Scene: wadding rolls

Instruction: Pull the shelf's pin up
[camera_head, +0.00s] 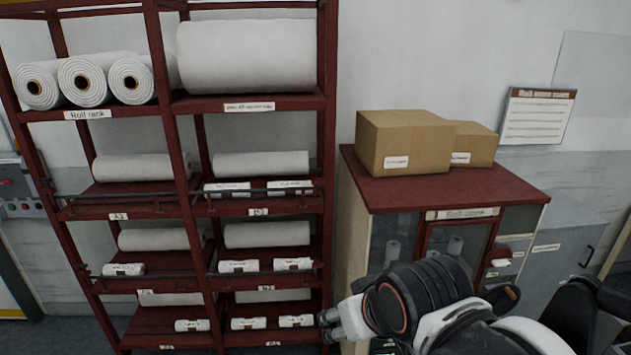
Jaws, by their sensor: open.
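The dark red shelf rack (183,150) stands at the left and centre with several levels of white rolls. Thin dark bars, such as this bar (265,193), run along the fronts of its middle levels. Small dark fittings show at the bar ends, but I cannot tell which one is the pin. My gripper (331,326) is at the lower middle, by the rack's lower right post in the picture. It is open, and nothing shows between its fingers. My arm hides the lower front of the cabinet.
A red-topped cabinet (440,188) with a glazed front stands right of the rack. Two cardboard boxes, a large one (403,143) and a smaller one (474,144), sit on it. A grey cabinet (565,245) stands farther right. A notice (538,115) hangs on the wall.

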